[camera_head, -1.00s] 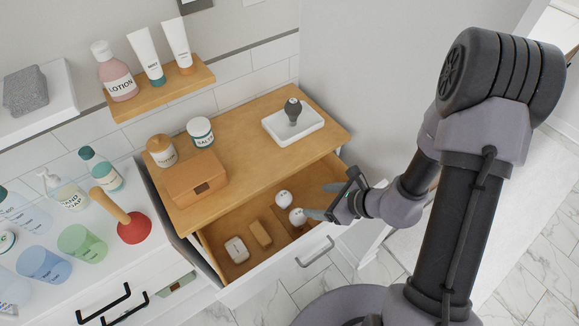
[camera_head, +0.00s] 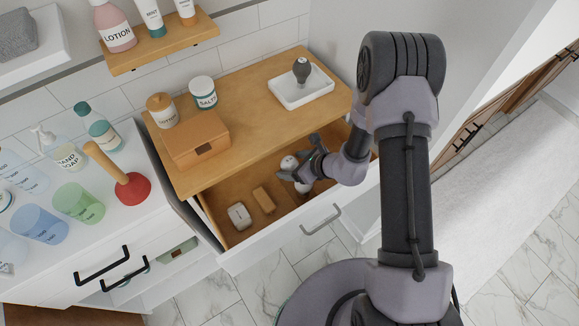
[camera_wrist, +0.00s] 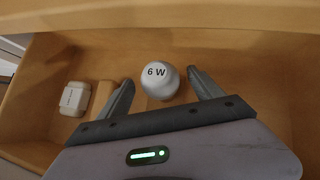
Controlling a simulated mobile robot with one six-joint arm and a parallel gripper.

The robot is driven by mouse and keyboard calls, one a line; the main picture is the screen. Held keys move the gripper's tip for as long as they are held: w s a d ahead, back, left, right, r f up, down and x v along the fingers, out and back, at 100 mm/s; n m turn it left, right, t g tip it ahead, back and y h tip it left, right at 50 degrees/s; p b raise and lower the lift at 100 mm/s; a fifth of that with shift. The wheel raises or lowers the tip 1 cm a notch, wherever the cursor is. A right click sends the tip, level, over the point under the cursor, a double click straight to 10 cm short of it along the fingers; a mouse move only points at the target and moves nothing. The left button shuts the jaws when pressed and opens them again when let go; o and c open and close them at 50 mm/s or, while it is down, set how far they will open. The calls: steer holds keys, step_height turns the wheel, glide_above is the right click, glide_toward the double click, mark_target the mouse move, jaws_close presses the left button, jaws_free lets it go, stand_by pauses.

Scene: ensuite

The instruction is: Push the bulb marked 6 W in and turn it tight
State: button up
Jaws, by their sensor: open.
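The white round bulb marked 6 W (camera_wrist: 160,83) sits in the open drawer (camera_wrist: 225,62), seen in the wrist view with its label facing up. My gripper (camera_wrist: 159,77) is open, with one finger on each side of the bulb. I cannot tell whether either finger touches it. In the head view, my gripper (camera_head: 296,159) reaches down into the drawer around a white bulb (camera_head: 289,162), which seems to be the same one. A second white bulb (camera_head: 303,187) is partly hidden by my gripper. The bulb's base and any socket under it are hidden.
A white soap-like box (camera_head: 239,216) and a wooden block (camera_head: 264,200) lie left of the bulbs. The cabinet top overhangs the drawer's back.

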steer(key=c, duration=1.5)
